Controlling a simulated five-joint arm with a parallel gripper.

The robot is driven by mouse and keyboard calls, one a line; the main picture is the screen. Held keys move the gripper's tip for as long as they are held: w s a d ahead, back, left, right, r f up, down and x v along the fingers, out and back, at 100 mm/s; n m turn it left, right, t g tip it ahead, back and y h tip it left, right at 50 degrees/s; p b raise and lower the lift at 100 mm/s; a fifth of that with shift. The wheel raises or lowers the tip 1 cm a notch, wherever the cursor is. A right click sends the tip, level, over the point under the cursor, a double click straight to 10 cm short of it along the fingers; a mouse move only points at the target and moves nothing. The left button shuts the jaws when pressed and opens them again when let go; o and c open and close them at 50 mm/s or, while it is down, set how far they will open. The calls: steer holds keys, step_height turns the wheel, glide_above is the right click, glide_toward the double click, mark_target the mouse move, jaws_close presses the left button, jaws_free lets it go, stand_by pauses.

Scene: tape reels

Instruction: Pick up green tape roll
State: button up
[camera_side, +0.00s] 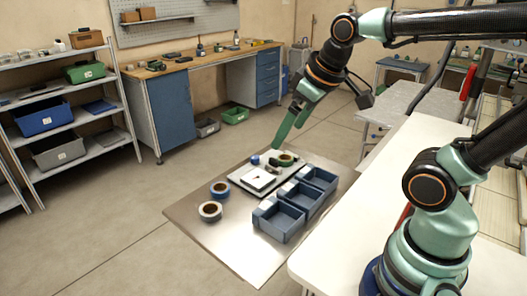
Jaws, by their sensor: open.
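The green tape roll (286,159) lies at the back of the flat tray (240,180) on the metal table. My gripper (276,146) points down at the tray's back edge, just left of the green roll and above it. Its fingers are open and look empty. I cannot tell whether a finger touches the roll.
A small blue roll (255,159) and a white square item (258,179) are on the tray. Blue bins (280,222) stand at right.

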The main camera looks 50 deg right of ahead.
steer(key=w+d+n+g, duration=0.2)
steer(key=w+d+n, duration=0.35)
steer(key=w, duration=0.25)
steer(key=n+g, duration=0.3)
steer(key=n, duration=0.8)
glide_above(285, 154)
steer(key=s+a, duration=0.1)
steer(key=a, duration=0.1)
step_height(285, 154, down, 14)
steer(key=r, duration=0.1)
steer(key=f, duration=1.2)
steer(key=shift+s+d, duration=0.15)
steer(key=shift+s, duration=0.05)
steer(key=shift+r, duration=0.1)
steer(key=c, duration=1.5)
steer(key=shift+r, duration=0.15)
